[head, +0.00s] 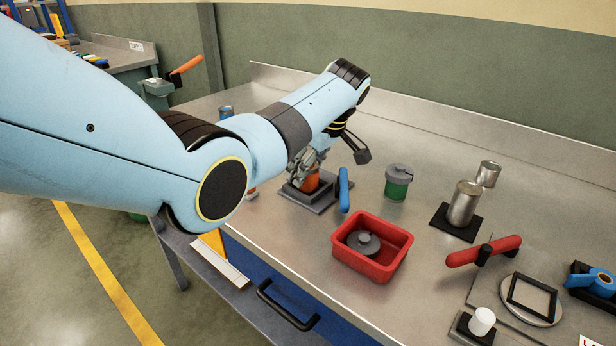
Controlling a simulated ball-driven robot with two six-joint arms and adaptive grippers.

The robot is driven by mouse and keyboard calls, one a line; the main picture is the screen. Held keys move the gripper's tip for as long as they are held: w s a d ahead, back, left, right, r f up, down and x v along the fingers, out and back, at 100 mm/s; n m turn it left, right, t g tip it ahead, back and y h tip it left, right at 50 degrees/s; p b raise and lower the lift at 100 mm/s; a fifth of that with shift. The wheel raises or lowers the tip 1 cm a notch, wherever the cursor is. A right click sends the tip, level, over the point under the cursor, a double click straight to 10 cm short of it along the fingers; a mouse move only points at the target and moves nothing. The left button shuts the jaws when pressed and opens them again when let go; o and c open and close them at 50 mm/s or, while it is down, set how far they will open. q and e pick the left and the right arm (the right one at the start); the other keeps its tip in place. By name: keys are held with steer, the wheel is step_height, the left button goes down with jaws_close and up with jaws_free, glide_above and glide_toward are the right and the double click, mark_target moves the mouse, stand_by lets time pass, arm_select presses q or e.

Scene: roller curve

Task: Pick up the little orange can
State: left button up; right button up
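The little orange can (312,182) stands in a dark grey square holder (299,195) on the steel bench. My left arm reaches across from the left and its gripper (304,170) is down at the can, over its upper left side. The fingers partly hide the can. I cannot tell whether they are closed on it or only beside it. My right gripper is not in view.
A blue-handled tool (344,190) stands close right of the holder. A green can with a grey lid (397,183), a red tray (347,271) holding a grey lid (364,243), and a silver can (464,204) are further right. The bench's back stretch is clear.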

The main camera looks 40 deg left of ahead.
arm_select(q)
steer(key=c, duration=1.1)
steer(key=shift+o, duration=0.2)
steer(key=shift+r, duration=0.1)
